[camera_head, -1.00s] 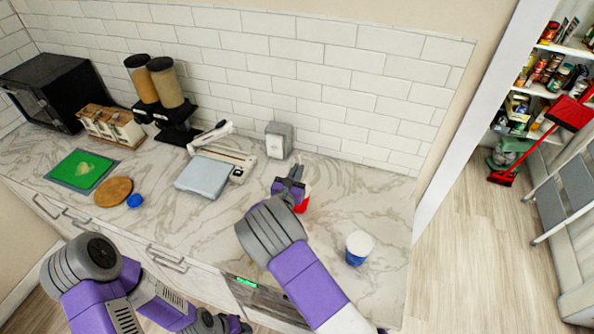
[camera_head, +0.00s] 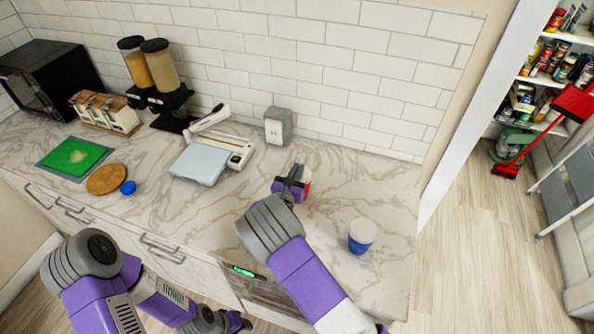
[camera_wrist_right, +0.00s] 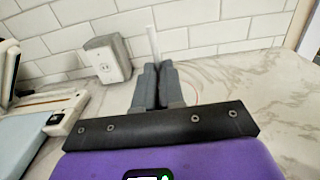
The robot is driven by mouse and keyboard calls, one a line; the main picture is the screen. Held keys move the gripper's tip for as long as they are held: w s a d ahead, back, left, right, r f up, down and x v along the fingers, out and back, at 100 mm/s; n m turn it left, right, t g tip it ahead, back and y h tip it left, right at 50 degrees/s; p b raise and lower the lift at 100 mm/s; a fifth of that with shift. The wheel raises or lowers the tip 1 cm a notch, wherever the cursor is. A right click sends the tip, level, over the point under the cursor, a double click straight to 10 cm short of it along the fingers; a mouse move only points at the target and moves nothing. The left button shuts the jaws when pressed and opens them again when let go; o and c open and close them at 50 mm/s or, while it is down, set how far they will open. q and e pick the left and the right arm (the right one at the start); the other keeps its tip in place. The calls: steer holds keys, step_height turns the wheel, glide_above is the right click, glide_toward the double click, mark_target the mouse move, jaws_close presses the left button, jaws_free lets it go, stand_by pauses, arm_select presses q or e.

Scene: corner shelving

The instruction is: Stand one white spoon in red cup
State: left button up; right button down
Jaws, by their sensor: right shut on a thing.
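My right gripper (camera_head: 293,180) is shut over the counter, its fingers pointing toward the back wall. A white spoon (camera_wrist_right: 153,42) stands up at its fingertips in the right wrist view, and the gripper appears shut on it. The red cup (camera_head: 307,184) is mostly hidden behind this gripper in the head view; only a small red and white part shows at its right. I cannot tell whether the spoon is inside the cup. My left gripper (camera_head: 240,324) is low at the bottom edge, in front of the counter; its jaw state is unclear.
A blue cup with a white inside (camera_head: 362,236) stands on the counter at the right. A grey box (camera_head: 278,126) and a pale scale-like appliance (camera_head: 203,163) stand behind and left. The counter (camera_head: 340,195) between the red cup and blue cup is clear.

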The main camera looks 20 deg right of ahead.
steer(key=shift+f, duration=0.15)
steer(key=c, duration=1.2)
jaws_free()
steer(key=shift+o, duration=0.2)
steer(key=shift+s, duration=0.1)
steer(key=v, duration=0.7)
steer(key=shift+s+a+b, duration=0.15)
steer(key=shift+s+b, duration=0.05)
steer(key=shift+b, duration=0.15)
